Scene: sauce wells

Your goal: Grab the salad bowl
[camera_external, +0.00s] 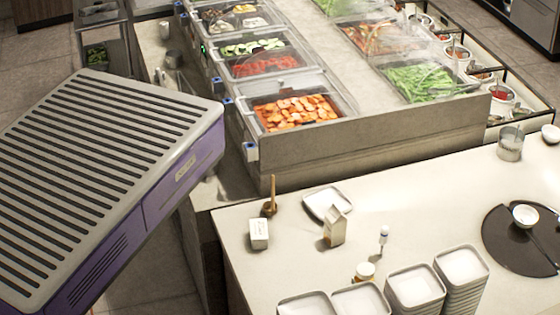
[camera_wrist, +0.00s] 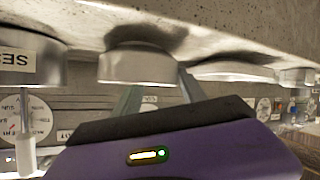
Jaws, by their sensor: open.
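In the wrist view my gripper (camera_wrist: 160,88) is open, with two grey fingers spread apart in front of a purple housing. Nothing is clearly held between them. The gripper does not show in the external view. I cannot tell for sure which thing is the salad bowl. A small white bowl (camera_external: 525,215) sits on a black round tray (camera_external: 505,257) at the right of the pale counter. Another small white bowl (camera_external: 551,133) stands farther back at the right edge.
The wrist view looks upside down, with metal containers (camera_wrist: 135,67) close to the fingers below a pale slab (camera_wrist: 240,22). Stacked square white dishes (camera_external: 462,265), a carton (camera_external: 335,226) and a jar (camera_external: 365,271) stand on the counter. Food pans (camera_external: 295,110) fill the raised bar behind.

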